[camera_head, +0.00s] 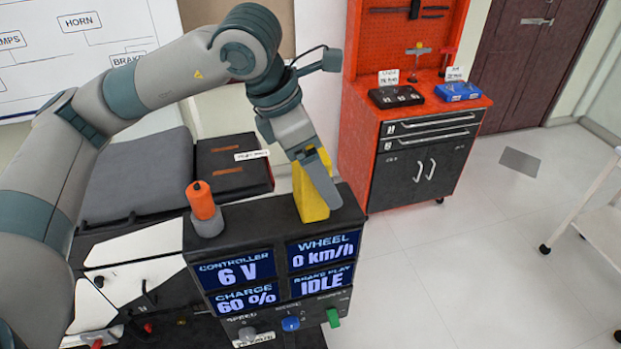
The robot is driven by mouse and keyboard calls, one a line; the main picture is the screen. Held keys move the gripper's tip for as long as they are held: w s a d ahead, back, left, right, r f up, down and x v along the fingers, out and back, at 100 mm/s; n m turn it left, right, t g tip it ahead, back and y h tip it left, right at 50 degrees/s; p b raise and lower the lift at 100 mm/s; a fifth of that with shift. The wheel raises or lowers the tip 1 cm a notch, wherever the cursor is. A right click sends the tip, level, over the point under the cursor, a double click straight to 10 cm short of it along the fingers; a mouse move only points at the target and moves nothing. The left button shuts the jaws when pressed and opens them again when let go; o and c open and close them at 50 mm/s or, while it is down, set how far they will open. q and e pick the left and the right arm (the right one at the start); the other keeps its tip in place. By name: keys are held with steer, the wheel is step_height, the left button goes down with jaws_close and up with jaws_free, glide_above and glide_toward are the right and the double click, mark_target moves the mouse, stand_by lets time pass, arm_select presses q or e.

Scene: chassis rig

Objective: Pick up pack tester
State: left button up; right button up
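A yellow block-like device (305,197), which looks like the pack tester, stands upright on the top right of the black display console (262,222). My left gripper (320,180) reaches down over it from above. One grey finger lies across its right front side, and the other finger is mostly hidden. I cannot tell whether the fingers press on the yellow device or only stand around it. My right gripper is not in view.
An orange emergency-style knob (201,200) stands on the console's left top. A red tool cabinet (415,150) stands behind.

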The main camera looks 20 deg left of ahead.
mark_target(323, 152)
arm_select(q)
steer(key=c, duration=1.3)
steer(key=shift+o, duration=0.2)
steer(key=shift+r, duration=0.15)
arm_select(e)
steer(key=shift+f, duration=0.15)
